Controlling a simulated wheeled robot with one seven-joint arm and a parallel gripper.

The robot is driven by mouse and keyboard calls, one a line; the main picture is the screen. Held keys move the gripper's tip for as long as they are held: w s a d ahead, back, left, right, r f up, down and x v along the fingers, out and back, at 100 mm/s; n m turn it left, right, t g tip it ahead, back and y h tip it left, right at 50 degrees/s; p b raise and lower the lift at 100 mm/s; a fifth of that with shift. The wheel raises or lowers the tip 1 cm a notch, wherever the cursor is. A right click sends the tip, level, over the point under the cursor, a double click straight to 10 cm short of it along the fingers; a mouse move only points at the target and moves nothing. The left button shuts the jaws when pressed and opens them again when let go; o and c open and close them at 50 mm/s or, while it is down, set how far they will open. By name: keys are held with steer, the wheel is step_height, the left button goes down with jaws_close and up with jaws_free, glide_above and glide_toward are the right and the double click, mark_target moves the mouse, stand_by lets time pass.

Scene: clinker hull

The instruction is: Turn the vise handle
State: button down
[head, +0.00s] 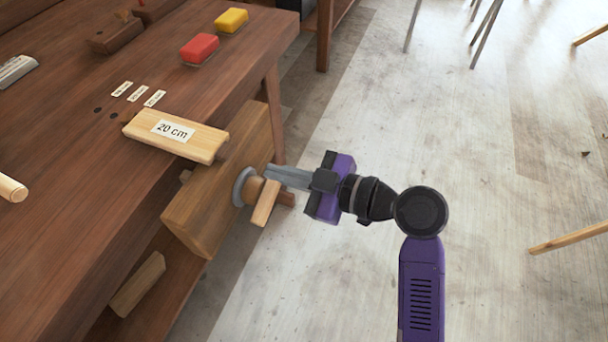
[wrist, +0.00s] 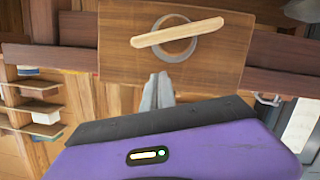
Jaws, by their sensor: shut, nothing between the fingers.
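The vise handle is a pale wooden bar (head: 265,203) on a round grey metal collar (head: 240,187), set on the front face of the wooden vise jaw (head: 200,213). In the wrist view the handle (wrist: 177,32) lies nearly level, its right end slightly higher, across the grey ring. My gripper (head: 270,176) points at the vise from the right in the head view. Its grey fingers (wrist: 157,90) are together with nothing between them, just below the handle in the wrist view. I cannot tell whether they touch the handle or the jaw face.
A wooden block labelled "20 cm" (head: 176,136) lies on the bench (head: 80,195) above the vise. Red (head: 200,48) and yellow (head: 231,20) blocks sit farther back. Another wooden piece (head: 138,284) is below the benchtop. The floor at right is mostly clear, with stool legs near the edges.

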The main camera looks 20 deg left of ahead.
steer(key=shift+w+d+f, duration=0.1)
steer(key=shift+w+f, duration=0.2)
steer(key=shift+f, duration=0.6)
steer(key=shift+w+d+f, duration=0.1)
steer(key=shift+w+f, duration=0.2)
steer(key=shift+f, duration=0.55)
